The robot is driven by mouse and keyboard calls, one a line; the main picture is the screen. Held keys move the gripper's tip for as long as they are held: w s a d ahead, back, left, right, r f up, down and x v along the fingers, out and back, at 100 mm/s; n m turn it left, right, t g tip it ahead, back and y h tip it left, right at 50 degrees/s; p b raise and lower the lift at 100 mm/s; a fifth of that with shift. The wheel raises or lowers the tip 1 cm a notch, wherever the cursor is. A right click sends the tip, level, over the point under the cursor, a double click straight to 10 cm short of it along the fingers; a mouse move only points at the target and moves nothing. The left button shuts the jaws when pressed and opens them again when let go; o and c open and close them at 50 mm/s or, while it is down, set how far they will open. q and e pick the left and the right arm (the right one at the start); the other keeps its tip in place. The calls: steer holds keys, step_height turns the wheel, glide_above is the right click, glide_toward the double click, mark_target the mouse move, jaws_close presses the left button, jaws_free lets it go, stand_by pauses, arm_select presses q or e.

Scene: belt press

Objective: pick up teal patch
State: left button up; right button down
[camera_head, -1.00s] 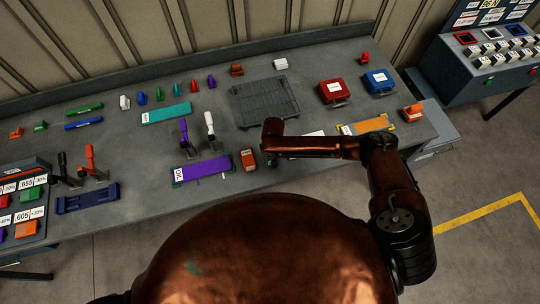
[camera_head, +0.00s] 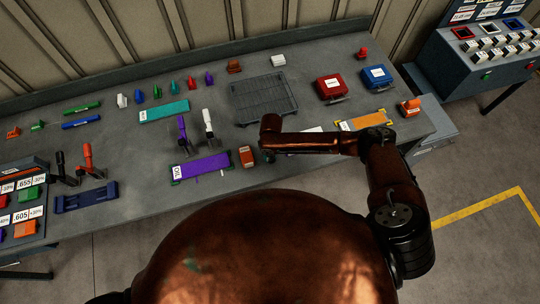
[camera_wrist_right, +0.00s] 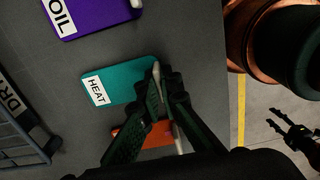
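The teal patch (camera_wrist_right: 120,82) lies flat on the grey table, with a white HEAT label at its left end in the right wrist view and a pale tab at its right end. My right gripper (camera_wrist_right: 165,84) is over that tab end, its dark green fingers slightly apart; one finger overlaps the patch's edge. I see no lifting of the patch. In the head view my forearm hides most of this spot. My left gripper (camera_wrist_right: 277,119) shows at the right edge of the wrist view, open and empty over the floor.
A purple OIL patch (camera_wrist_right: 100,12) and an orange patch (camera_wrist_right: 131,132) lie on either side of the teal one. A grid rack (camera_wrist_right: 22,143) stands at lower left. The head view shows a longer teal strip (camera_head: 166,111) and levers (camera_head: 208,122) on the table.

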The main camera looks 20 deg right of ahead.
steer(key=shift+r, duration=0.6)
steer(key=s+a+r+b, duration=0.2)
steer(key=s+a+r, duration=0.7)
steer(key=a+r, duration=0.1)
steer(key=shift+s+a+r+b, duration=0.2)
steer(key=shift+a+r+b, duration=0.1)
steer(key=shift+r, duration=0.55)
steer(key=shift+w+d, duration=0.1)
steer(key=shift+d, duration=0.05)
